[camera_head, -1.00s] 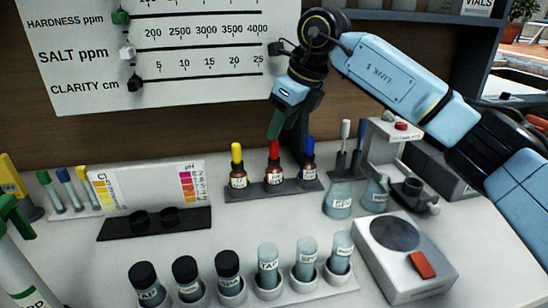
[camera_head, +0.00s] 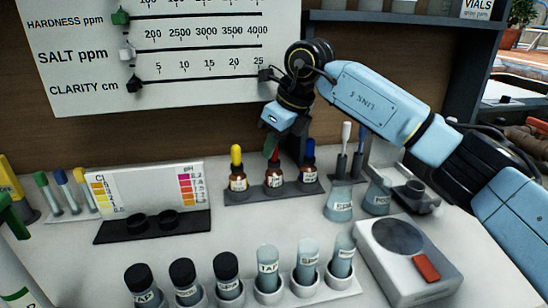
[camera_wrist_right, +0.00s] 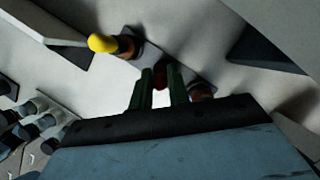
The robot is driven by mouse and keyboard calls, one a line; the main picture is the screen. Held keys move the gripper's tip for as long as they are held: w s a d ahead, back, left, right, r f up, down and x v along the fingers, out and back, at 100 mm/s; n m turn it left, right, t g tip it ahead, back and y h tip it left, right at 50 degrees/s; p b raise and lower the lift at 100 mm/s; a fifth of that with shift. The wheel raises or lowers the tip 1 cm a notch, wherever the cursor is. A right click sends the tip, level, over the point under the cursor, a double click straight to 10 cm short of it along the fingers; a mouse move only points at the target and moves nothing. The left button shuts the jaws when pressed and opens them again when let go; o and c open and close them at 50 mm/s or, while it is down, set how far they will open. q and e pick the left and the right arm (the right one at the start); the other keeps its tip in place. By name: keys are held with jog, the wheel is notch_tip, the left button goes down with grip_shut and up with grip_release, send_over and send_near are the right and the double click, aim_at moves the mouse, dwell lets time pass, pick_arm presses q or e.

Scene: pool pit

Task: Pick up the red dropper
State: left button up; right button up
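The red dropper (camera_head: 274,177) is a brown bottle with a white label and a red top. It stands upright in the dark rack, between the yellow and blue droppers. My right gripper (camera_head: 272,148) comes down on it from above, and its green fingers partly cover the red top. In the right wrist view the two fingers (camera_wrist_right: 160,75) stand apart, one on each side of the red top (camera_wrist_right: 160,82). A pale gap shows between them; firm contact is not visible. The bottle is still in the rack.
The yellow dropper (camera_head: 237,170) and blue dropper (camera_head: 309,165) stand close on either side in the rack (camera_head: 250,194). Flasks (camera_head: 339,203) and a scale (camera_head: 410,262) are to the right. Several labelled vials (camera_head: 269,268) stand in front. A wall chart (camera_head: 190,45) is behind.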

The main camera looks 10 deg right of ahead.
aim_at(275, 164)
jog(key=shift+r, duration=0.15)
